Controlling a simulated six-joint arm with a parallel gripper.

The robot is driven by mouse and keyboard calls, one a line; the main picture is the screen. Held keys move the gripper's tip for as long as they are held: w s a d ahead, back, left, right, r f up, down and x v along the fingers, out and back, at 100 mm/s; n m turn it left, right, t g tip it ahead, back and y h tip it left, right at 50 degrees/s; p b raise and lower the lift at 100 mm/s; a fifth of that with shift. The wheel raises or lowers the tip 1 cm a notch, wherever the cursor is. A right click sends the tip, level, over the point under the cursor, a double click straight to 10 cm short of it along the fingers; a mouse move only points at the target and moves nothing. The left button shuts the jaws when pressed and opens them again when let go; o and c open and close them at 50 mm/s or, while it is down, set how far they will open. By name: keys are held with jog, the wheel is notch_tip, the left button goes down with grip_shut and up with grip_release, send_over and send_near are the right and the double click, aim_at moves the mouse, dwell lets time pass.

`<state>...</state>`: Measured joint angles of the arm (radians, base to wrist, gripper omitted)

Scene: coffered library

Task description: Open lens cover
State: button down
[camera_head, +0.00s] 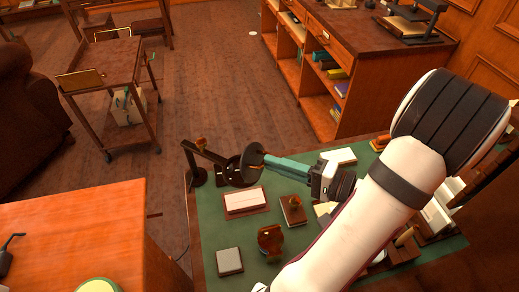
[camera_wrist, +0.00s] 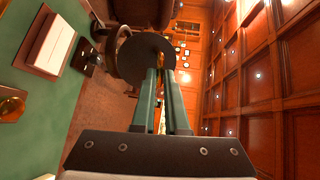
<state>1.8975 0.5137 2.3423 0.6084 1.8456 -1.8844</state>
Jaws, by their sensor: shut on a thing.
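The lens cover (camera_head: 251,160) is a dark round disc, tilted up at the back left of the green-topped desk. It also shows in the wrist view (camera_wrist: 140,58), just beyond my fingertips. Behind it is a dark round part on a black jointed stand (camera_head: 205,155); whether the cover is clear of the lens cannot be told. My gripper (camera_head: 268,160) has long teal fingers, reaching left to the disc's edge and shut on it. In the wrist view my gripper (camera_wrist: 161,72) covers the exact contact.
The green desk (camera_head: 208,218) holds a white-topped box (camera_head: 245,201), a grey block (camera_head: 229,260), a brown-gold round object (camera_head: 270,240) and a small stamp-like block (camera_head: 293,210). An orange wooden table (camera_head: 90,235) stands at left. A trolley (camera_head: 110,65) stands on open floor.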

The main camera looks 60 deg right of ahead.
jog(key=shift+s+f+t, duration=0.6)
jog(key=shift+s, duration=0.15)
jog(key=shift+a+f, duration=0.1)
jog(key=c, duration=0.9)
grip_release()
jog(key=s, duration=1.2)
jog(key=shift+d+r, duration=0.25)
jog(key=shift+r, duration=0.1)
